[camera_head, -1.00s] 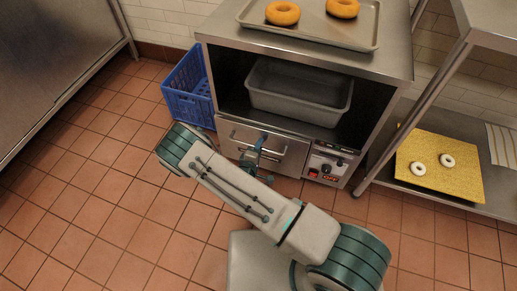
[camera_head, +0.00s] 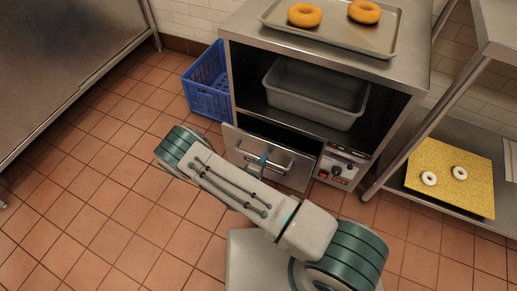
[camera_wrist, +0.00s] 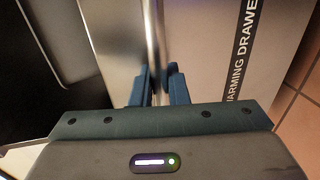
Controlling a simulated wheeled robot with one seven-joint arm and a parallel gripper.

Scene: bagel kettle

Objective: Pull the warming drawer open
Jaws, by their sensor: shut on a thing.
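The warming drawer (camera_head: 295,177) is a steel front with a bar handle (camera_head: 285,163), low in the steel cabinet. It stands out from the cabinet, with a dark gap along its top edge. My gripper (camera_head: 264,158) is at the middle of the handle, its blue fingers shut on the bar. In the wrist view my gripper (camera_wrist: 157,88) has a finger on each side of the bar (camera_wrist: 153,40). The drawer front there carries "WARMING DRAWE" lettering (camera_wrist: 241,45), cut off by the frame edge. The drawer's inside is mostly hidden.
A control panel (camera_head: 338,167) with a knob and red lights is right of the drawer. A grey tub (camera_head: 315,103) sits on the shelf above. A blue crate (camera_head: 208,88) stands left of the cabinet. The tiled floor (camera_head: 110,165) left of my arm is clear.

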